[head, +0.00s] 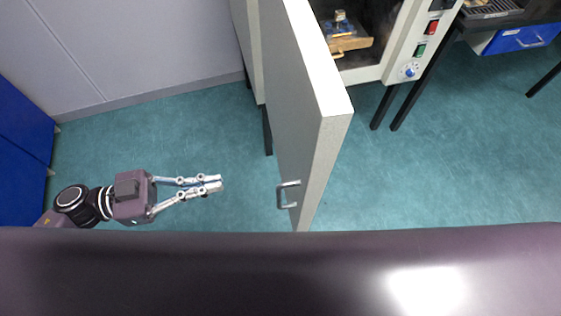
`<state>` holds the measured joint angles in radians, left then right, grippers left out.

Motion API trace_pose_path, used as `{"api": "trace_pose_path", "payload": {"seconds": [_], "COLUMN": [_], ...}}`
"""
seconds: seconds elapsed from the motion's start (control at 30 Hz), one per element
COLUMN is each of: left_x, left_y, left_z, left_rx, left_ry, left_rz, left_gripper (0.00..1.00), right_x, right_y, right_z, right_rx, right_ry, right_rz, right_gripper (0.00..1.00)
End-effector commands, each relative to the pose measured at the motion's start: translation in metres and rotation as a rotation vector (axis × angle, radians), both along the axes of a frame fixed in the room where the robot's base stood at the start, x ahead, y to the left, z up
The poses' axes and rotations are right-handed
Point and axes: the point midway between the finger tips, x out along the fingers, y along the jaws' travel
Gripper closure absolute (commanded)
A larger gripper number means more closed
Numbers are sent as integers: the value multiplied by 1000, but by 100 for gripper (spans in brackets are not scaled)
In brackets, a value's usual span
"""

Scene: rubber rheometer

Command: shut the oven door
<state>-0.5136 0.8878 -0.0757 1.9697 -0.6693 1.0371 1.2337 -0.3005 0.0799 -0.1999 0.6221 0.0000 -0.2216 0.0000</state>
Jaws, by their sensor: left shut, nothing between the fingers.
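The oven (405,45) stands at the top of the head view, its front open. Its oven door (290,110) is a thick grey-white panel swung wide open towards me. A metal bar handle (285,194) sits near the door's lower free end, on the face turned left. My left gripper (220,183) is to the left of the door, apart from the handle, with its fingers closed together and nothing between them. My right gripper is not in view.
A wooden block with a metal part (345,38) sits inside the oven chamber. Red and green switches and a blue knob (410,70) are on the oven's right front. A dark table with a blue drawer (515,40) stands at right. Green floor is clear around my left gripper.

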Motion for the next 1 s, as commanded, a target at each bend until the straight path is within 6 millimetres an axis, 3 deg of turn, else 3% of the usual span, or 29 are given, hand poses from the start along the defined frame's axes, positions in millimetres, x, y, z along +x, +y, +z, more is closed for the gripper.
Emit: {"api": "trace_pose_path", "payload": {"seconds": [0.17, 0.5, 0.7, 1.0], "left_x": [1, 15, 21, 24], "left_y": [-17, -87, -120, -137], "left_z": [2, 5, 4, 1], "left_rx": [-4, -8, -5, -2], "left_ry": [0, -2, -1, 1], "left_rz": [-9, -6, -6, -5], "left_gripper": [100, 100, 100, 100], "right_x": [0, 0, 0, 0], "right_y": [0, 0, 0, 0], "right_z": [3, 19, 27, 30], "right_rx": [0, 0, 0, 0], "right_ry": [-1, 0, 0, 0], "right_rz": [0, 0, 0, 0], "right_gripper": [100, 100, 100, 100]}}
